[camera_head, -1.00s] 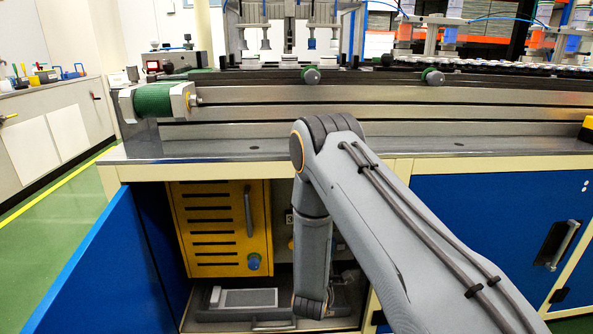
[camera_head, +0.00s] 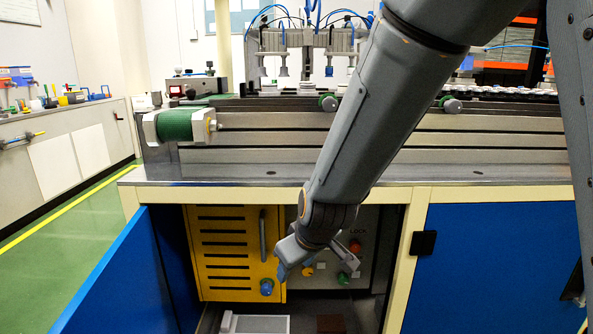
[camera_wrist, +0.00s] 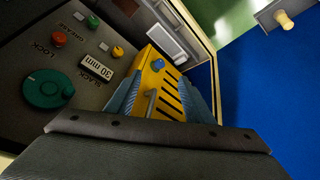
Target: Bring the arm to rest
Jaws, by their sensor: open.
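My arm reaches from the upper right of the head view down to the open cabinet. My gripper (camera_head: 318,267) is open at the cabinet mouth, in front of a grey control panel (camera_head: 369,272). Its two fingers are apart with nothing seen between them in the head view. In the wrist view the blue-grey fingers (camera_wrist: 160,98) stand on either side of a yellow slotted box (camera_wrist: 158,82). This box (camera_head: 222,240) also shows in the head view, left of my gripper. I cannot tell whether any finger touches it.
A blue cabinet door (camera_head: 128,278) stands open at the left. A light tray (camera_head: 262,324) and a brown block (camera_head: 331,323) lie on the cabinet floor. The worktop edge (camera_head: 230,175) and conveyor rail (camera_head: 270,150) run above the opening. Green floor (camera_head: 75,235) is clear at the left.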

